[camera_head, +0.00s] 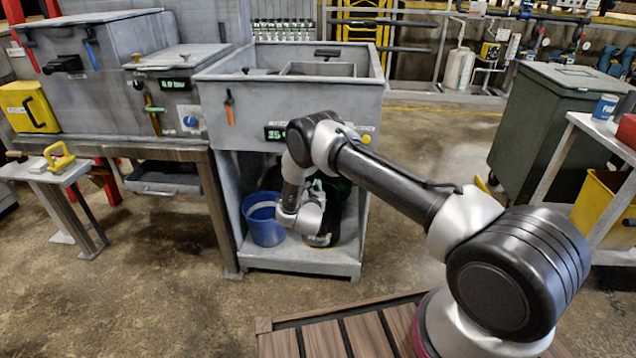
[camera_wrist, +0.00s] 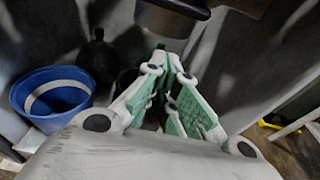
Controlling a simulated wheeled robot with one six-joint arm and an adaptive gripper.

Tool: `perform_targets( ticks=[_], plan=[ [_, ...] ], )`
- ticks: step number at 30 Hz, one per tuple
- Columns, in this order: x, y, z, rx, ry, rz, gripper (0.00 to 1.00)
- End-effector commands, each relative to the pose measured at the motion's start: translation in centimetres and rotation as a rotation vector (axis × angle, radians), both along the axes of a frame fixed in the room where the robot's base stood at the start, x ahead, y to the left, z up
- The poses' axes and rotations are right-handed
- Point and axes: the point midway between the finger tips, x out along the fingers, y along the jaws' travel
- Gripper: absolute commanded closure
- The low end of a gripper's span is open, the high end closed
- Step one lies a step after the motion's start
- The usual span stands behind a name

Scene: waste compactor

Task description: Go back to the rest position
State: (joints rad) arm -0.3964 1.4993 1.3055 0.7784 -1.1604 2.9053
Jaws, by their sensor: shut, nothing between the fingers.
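My gripper (camera_wrist: 167,62) shows in the wrist view with its green-padded fingers drawn together and nothing held between them. A blue bucket (camera_head: 262,222) stands in the bay just left of my wrist. It also shows at the left of the wrist view (camera_wrist: 28,102), apart from my fingers. A dark bottle-like thing (camera_wrist: 97,62) stands beside the bucket.
The cabinet's upper basin (camera_head: 225,80) overhangs the bay. A metal bench with grey machines (camera_head: 80,100) is on the left, with a yellow-handled tool (camera_head: 60,158) on a small stand. A green bin (camera_head: 545,125) and a side table (camera_head: 590,128) stand right. Floor between is clear.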

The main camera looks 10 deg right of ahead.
Motion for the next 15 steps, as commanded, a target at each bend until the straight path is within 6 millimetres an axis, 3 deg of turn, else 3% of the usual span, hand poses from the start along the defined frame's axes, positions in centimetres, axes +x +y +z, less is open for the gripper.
perform_targets(
  ticks=[3,9,13,15],
  plan=[
    [-1.5,0.5,0.3,0.000,0.001,0.001,1.00],
    [-2.4,0.8,0.2,-0.088,0.039,0.018,1.00],
    [-2.8,2.0,-3.0,-0.320,0.248,0.138,1.00],
    [-4.5,2.8,-6.4,-0.494,0.429,0.282,1.00]
  ],
)
